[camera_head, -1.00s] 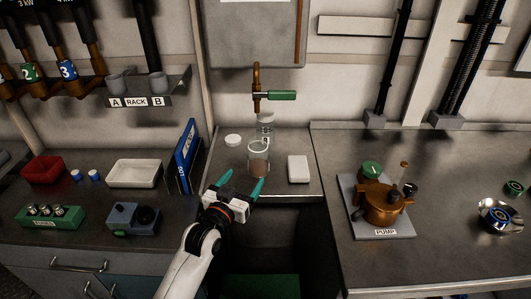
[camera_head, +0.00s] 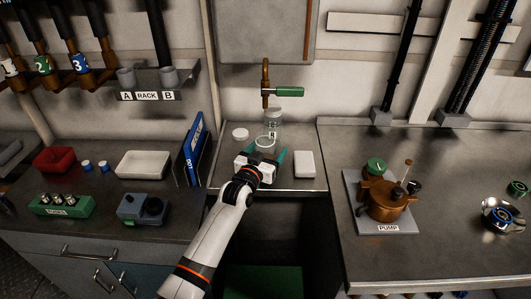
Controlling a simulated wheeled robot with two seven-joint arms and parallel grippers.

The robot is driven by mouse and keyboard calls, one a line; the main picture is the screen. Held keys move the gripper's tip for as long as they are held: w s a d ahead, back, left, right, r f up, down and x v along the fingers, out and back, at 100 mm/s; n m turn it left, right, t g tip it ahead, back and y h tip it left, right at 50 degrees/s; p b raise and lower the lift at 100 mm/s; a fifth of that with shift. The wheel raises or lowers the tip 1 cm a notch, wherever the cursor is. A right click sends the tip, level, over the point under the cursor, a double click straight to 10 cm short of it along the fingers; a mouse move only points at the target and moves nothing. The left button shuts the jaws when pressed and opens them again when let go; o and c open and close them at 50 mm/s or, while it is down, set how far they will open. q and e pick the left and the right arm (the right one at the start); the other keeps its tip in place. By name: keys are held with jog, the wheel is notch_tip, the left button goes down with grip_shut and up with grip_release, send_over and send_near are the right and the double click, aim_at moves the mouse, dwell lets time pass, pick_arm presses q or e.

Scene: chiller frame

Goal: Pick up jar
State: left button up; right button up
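A clear jar (camera_head: 265,142) stands on the steel shelf in the middle of the head view. Its rim shows above my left gripper, which hides its lower part; its brown contents are now mostly hidden. My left gripper (camera_head: 266,154) is right in front of the jar, with one green finger on each side of it. The fingers look spread, and I cannot tell whether they touch the glass. A clear marked cylinder (camera_head: 273,120) stands just behind the jar, below a tap. My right gripper is not in view.
A white round lid (camera_head: 240,134) lies left of the jar, and a white block (camera_head: 304,164) lies to its right. A blue binder (camera_head: 194,150) stands on the left counter. A green-handled tap (camera_head: 288,92) hangs above. A copper pump (camera_head: 385,199) stands on the right counter.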

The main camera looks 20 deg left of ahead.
pick_arm(q)
jog(key=shift+w, duration=0.25)
jog(key=shift+s, duration=0.1)
jog(key=shift+c, duration=0.5)
jog(key=c, duration=0.9)
jog(key=shift+c, duration=0.5)
jog(key=shift+r, duration=0.15)
